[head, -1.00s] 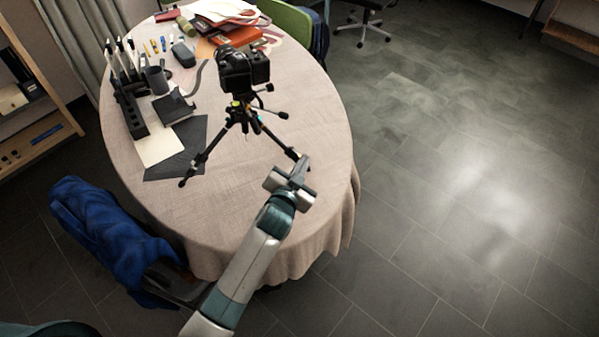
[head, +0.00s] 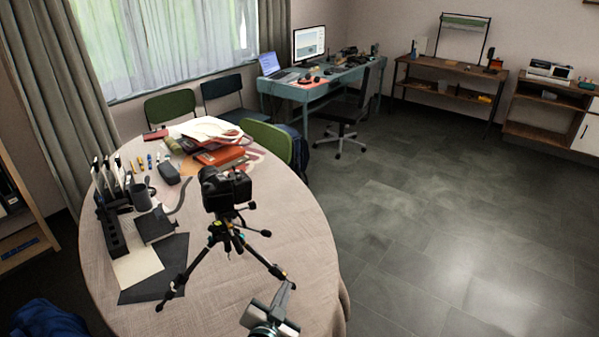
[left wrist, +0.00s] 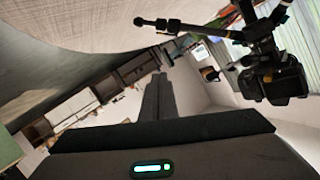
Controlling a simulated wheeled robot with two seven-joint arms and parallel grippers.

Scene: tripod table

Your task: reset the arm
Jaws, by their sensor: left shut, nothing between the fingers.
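My left gripper (head: 287,291) shows at the bottom of the head view, beside the near right foot of the tripod (head: 227,238). Its fingers (left wrist: 158,98) are shut and empty in the left wrist view. The tripod stands upright on the round table (head: 310,240) with a black camera (head: 224,190) on top. In the left wrist view the tripod's leg (left wrist: 172,25) and the camera (left wrist: 275,82) appear upside down at the upper right, apart from the fingers. Most of my left arm is below the head view's edge. My right gripper is not in view.
A black pen rack (head: 111,225), a dark mug (head: 142,197), grey and cream sheets (head: 138,265) and an orange box (head: 218,156) lie on the table's left and far parts. A green chair (head: 268,142) stands behind. The floor (head: 430,240) at right is clear.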

